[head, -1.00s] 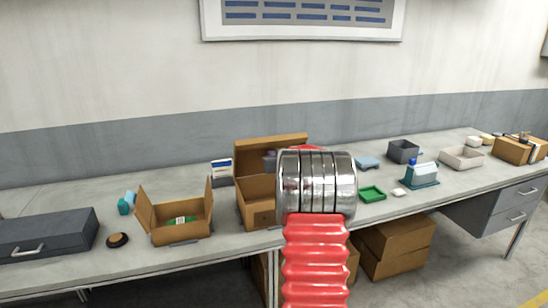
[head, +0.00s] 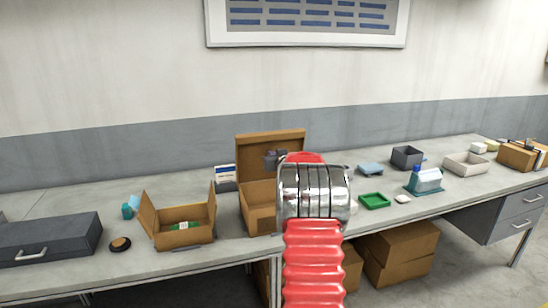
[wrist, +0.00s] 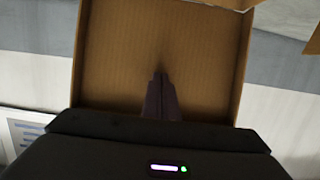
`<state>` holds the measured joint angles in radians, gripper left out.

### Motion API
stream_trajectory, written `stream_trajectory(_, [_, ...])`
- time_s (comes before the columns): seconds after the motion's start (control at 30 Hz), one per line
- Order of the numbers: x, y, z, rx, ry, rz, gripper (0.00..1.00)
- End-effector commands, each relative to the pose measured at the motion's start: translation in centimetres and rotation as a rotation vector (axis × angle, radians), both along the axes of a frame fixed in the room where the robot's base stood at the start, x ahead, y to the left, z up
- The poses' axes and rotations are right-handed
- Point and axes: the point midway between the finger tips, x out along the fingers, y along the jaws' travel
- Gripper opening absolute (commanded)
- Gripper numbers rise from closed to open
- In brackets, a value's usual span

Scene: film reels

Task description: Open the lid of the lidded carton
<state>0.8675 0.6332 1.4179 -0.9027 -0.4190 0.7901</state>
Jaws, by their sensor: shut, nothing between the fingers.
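The lidded carton (head: 258,207) is a brown cardboard box on the bench, left of my arm in the head view. Its lid (head: 255,146) stands raised at the back, roughly upright. My gripper (head: 275,159) is a small dark shape in front of the lid, partly hidden behind my red and silver arm. In the wrist view, the closed fingers (wrist: 160,76) point at the lid's broad cardboard panel (wrist: 112,58), with nothing between them. Whether they touch it I cannot tell. My arm hides the carton's right side.
An open carton (head: 183,236) with a green item inside stands to the left. A grey case (head: 45,240) and a round dark item (head: 120,244) lie farther left. A green tray (head: 374,201), grey bin (head: 407,157) and beige tray (head: 466,164) are on the right.

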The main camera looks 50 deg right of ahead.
Motion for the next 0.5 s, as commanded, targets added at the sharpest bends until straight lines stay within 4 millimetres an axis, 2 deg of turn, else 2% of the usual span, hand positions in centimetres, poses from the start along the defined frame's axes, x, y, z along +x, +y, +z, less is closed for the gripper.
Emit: stream_trajectory(0.5, [2.1,-1.3,-0.6,0.000,0.001,0.000,0.00])
